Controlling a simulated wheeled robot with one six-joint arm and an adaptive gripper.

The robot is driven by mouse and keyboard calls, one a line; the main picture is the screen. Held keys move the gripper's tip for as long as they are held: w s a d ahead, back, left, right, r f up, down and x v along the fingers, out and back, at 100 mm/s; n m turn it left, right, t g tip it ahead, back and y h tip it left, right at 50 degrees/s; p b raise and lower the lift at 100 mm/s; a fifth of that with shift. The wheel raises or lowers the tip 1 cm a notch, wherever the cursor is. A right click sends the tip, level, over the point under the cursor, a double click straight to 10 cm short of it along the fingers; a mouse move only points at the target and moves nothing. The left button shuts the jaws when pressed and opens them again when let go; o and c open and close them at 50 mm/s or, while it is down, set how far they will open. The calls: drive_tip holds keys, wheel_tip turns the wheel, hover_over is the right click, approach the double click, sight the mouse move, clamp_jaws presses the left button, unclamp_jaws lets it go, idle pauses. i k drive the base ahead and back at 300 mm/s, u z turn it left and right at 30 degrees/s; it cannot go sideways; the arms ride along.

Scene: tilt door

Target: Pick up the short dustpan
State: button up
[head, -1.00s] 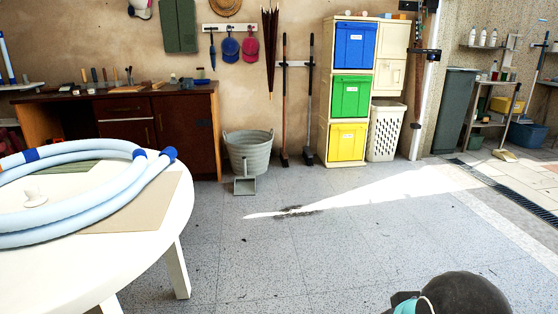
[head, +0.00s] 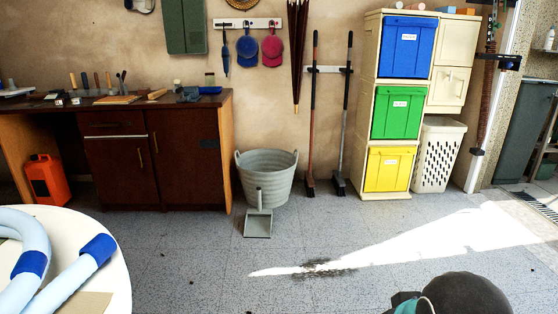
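The short dustpan (head: 258,226) is grey, with a short upright handle. It stands on the floor just in front of a grey ribbed tub (head: 267,178), left of the picture's middle in the head view. Its handle overlaps the tub in the picture; I cannot tell whether they touch. A dark rounded part with a teal patch shows at the bottom right edge and looks like part of my arm. My gripper's fingers do not show.
A white table (head: 90,240) with pale blue tubes stands at the lower left. A dark workbench (head: 160,160) is behind it. Two long brooms (head: 312,130) lean on the wall beside a drawer cabinet (head: 370,100). The floor (head: 200,280) before the dustpan is clear.

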sight(258, 221)
drive_tip(key=u, duration=0.25)
drive_tip(key=i, duration=1.8)
drive_tip(key=u, duration=0.65)
drive_tip(key=i, duration=1.7)
drive_tip(key=u, duration=0.3)
